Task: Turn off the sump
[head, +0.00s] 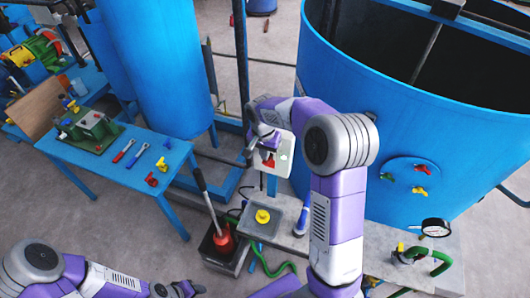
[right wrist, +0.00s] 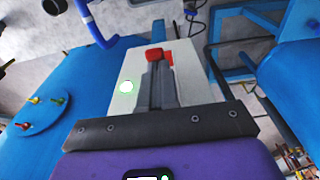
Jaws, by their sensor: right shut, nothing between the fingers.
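A white switch panel (head: 283,160) stands on a post in front of the big blue tank. It carries a red switch (right wrist: 155,55) and a lit green spot (right wrist: 126,87), and fills the middle of the right wrist view. My right gripper (head: 266,147) is shut and empty in front of the panel. In the right wrist view its fingertips (right wrist: 160,68) overlap the lower edge of the red switch; I cannot tell whether they touch. My left gripper (head: 185,289) is low at the left, far from the panel; its jaw opening is unclear.
A blue table (head: 140,170) with tools and a green device (head: 86,124) stands left. A black bin (head: 225,260) with a red piece and long handle is below the panel. The big blue tank (head: 375,110) with coloured valves is right. A gauge (head: 436,228) sits lower right.

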